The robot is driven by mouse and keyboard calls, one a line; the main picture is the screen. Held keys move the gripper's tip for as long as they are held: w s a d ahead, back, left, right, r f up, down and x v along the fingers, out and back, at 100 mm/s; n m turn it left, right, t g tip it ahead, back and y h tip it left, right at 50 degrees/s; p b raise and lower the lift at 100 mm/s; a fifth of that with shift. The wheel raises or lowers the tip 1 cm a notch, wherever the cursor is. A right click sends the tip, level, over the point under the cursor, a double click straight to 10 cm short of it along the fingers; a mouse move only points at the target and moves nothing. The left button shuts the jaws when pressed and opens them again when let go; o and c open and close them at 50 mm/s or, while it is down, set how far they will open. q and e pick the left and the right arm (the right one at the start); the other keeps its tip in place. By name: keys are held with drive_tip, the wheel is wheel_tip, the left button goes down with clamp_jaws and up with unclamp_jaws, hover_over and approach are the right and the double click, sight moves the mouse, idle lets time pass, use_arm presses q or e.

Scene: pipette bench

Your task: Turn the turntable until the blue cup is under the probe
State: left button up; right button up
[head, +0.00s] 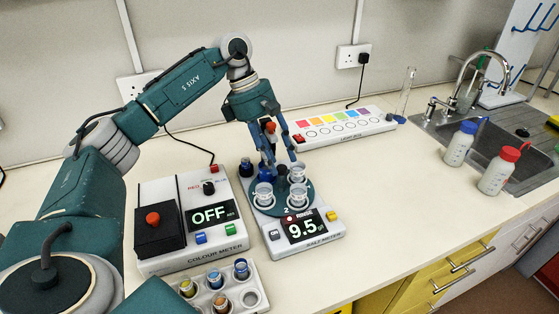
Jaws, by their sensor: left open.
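The turntable (281,205) is a dark teal disc on the salt meter (318,248), whose display reads 9.5. Clear cups with pale rims stand on it: one at the front left (263,194), one at the front right (298,196) and one behind (297,173). A dark blue shape (265,173), possibly the blue cup, shows at the back left, partly behind my gripper. My left gripper (279,162) points down over the back of the turntable, fingers apart. I cannot tell whether it touches anything. The probe is not clearly visible behind the gripper. My right gripper is out of view.
The colour meter (190,258), reading OFF, stands close left of the salt meter. A vial rack (251,299) is in front. A light box (340,127) with coloured squares lies behind. Two wash bottles (459,145) stand by the sink (480,135).

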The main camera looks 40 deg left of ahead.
use_arm(q)
drive_tip(key=w+v, duration=0.1)
drive_tip(key=v, duration=0.9)
drive_tip(key=shift+s+r, duration=0.3)
drive_tip(key=shift+s, duration=0.15)
drive_tip(key=shift+c, duration=0.2)
drive_tip(key=d+f+n+g+y+p, duration=0.1)
drive_tip(key=d+n+y+p, duration=0.35)
drive_tip(key=n+p, duration=0.4)
drive_tip(key=f, duration=0.3)
drive_tip(key=f+p, duration=0.1)
drive_tip(key=f, duration=0.3)
drive_tip(key=w+f, duration=0.1)
drive_tip(key=f, duration=0.2)
drive_tip(key=shift+d+f+p, duration=0.25)
drive_tip(key=shift+p, duration=0.1)
clamp_jaws()
